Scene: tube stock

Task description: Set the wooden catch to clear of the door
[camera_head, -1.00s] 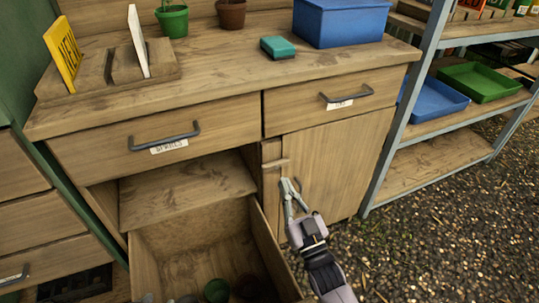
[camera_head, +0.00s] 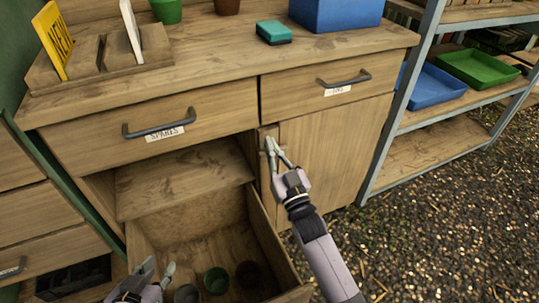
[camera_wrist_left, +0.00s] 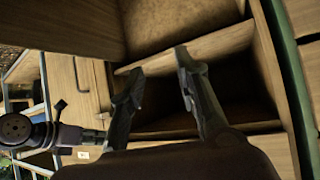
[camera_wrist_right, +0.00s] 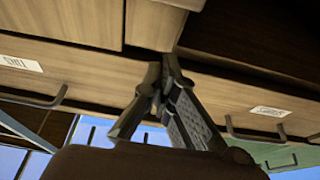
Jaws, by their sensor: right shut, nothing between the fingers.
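The cupboard door (camera_head: 335,150) is closed under the right-hand drawer. The wooden catch at its left edge is mostly hidden behind my right gripper (camera_head: 275,147), so I cannot tell how it is turned. My right gripper is shut and empty, its tips close to the narrow post at the door's left edge; I cannot tell whether they touch. In the right wrist view its fingers (camera_wrist_right: 160,72) meet in front of the door panel (camera_wrist_right: 60,20) and the post (camera_wrist_right: 152,25). My left gripper (camera_head: 158,272) is open and empty over the pulled-out bin, also in the left wrist view (camera_wrist_left: 160,72).
The open bin (camera_head: 180,242) holds several pots and juts out left of the door. Two drawers with handles (camera_head: 160,130) sit above. A green sponge (camera_head: 274,33) and blue box (camera_head: 335,12) are on the worktop. Gravel floor (camera_head: 430,220) is free at right.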

